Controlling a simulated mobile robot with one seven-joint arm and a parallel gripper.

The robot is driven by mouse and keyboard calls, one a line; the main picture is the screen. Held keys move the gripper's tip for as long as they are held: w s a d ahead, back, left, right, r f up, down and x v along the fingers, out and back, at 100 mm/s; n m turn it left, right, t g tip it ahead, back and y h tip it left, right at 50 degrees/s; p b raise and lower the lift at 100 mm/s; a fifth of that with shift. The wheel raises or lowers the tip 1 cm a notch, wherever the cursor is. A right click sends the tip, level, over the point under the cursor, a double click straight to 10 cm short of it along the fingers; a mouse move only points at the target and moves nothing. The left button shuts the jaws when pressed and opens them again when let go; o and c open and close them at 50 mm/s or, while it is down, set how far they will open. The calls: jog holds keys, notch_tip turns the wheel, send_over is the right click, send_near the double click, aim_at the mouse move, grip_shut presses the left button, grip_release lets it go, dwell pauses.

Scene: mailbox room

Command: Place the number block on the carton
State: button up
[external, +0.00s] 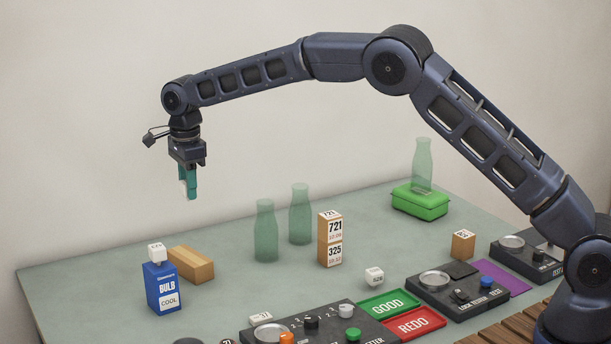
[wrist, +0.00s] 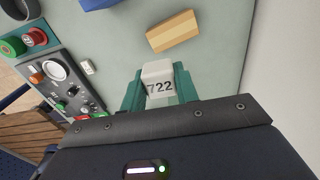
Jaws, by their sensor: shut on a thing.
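My gripper (external: 189,190) has teal fingers and hangs in the air over the left part of the table. In the wrist view my gripper (wrist: 160,90) is shut on a white number block (wrist: 158,78) marked 722. In the external view the fingers mostly hide this block. The blue carton (external: 161,287), marked BULB and COOL, stands upright at the table's front left, lower than my gripper. Another small white number block (external: 157,253) sits on its top. A blue edge, seemingly the carton (wrist: 97,4), shows at the top of the wrist view.
A wooden block (external: 191,263) lies just behind the carton. A control panel (external: 318,322), GOOD tray (external: 388,304) and REDO tray (external: 414,324) lie in front.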

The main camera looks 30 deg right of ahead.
notch_tip(320, 180, down, 15)
jog(key=shift+f, duration=0.1)
dwell(0.5)
jog(key=shift+f, duration=0.1)
jog(key=o, duration=0.9)
jog(key=shift+o, duration=0.2)
notch_tip(320, 180, up, 12)
jog(key=shift+r, duration=0.1)
